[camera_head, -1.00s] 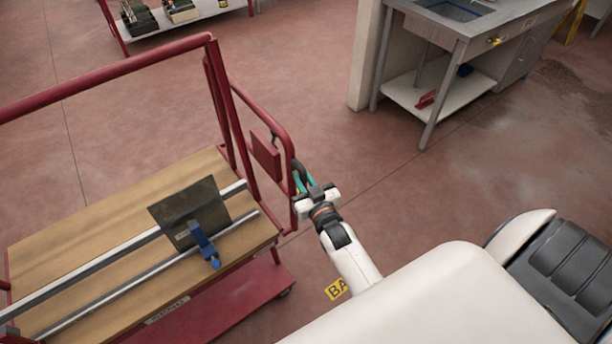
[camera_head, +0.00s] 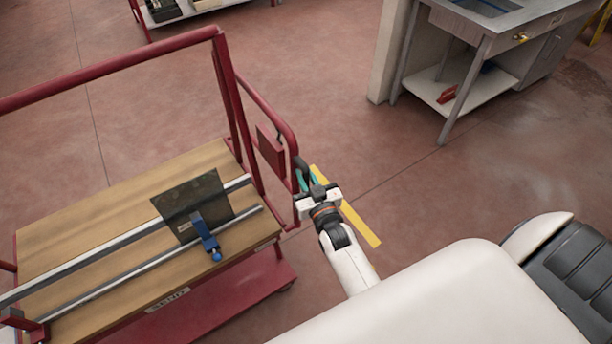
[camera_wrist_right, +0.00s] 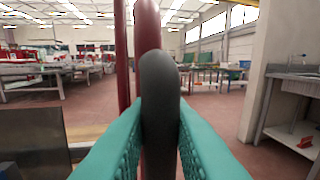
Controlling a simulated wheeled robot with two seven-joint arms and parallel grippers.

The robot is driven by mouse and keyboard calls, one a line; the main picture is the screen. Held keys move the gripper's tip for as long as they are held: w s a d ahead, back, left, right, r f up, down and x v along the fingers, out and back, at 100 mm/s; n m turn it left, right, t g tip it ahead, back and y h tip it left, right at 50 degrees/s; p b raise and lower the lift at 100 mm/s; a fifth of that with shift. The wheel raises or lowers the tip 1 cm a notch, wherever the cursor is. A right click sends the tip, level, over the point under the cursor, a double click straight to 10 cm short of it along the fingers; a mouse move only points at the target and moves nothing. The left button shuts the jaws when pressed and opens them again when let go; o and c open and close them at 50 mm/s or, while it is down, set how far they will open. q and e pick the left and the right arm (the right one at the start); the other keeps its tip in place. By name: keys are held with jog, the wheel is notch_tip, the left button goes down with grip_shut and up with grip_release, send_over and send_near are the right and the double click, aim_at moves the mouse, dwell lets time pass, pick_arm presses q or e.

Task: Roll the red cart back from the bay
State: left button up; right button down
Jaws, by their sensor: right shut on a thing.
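The red cart (camera_head: 230,85) stands at the left in the head view, with a red tube frame and a wooden deck (camera_head: 90,205). My right gripper (camera_head: 306,180) is at the cart's near right side, shut on the dark-sleeved part of its side handle (camera_head: 301,165). In the right wrist view the teal fingers (camera_wrist_right: 160,145) press on both sides of the dark grip (camera_wrist_right: 160,90). A dark glass plate (camera_head: 210,200) stands on the deck, with a blue clamp (camera_head: 207,240) against it. My left gripper is not in view.
A grey sink bench (camera_head: 470,30) with a lower shelf (camera_head: 455,90) stands at the upper right beside a pale pillar (camera_head: 388,50). A yellow floor line (camera_head: 355,220) lies just right of my gripper. Open red floor lies between cart and bench.

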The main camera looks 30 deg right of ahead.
jog(key=shift+a+f, duration=0.1)
jog(key=shift+a, duration=0.1)
jog(key=c, duration=1.6)
grip_release()
jog(key=shift+o, duration=1.2)
jog(key=shift+a, duration=0.1)
jog(key=s+a+b, duration=0.1)
jog(key=s+b, duration=0.2)
jog(key=s, duration=0.9)
jog(key=shift+a, duration=0.25)
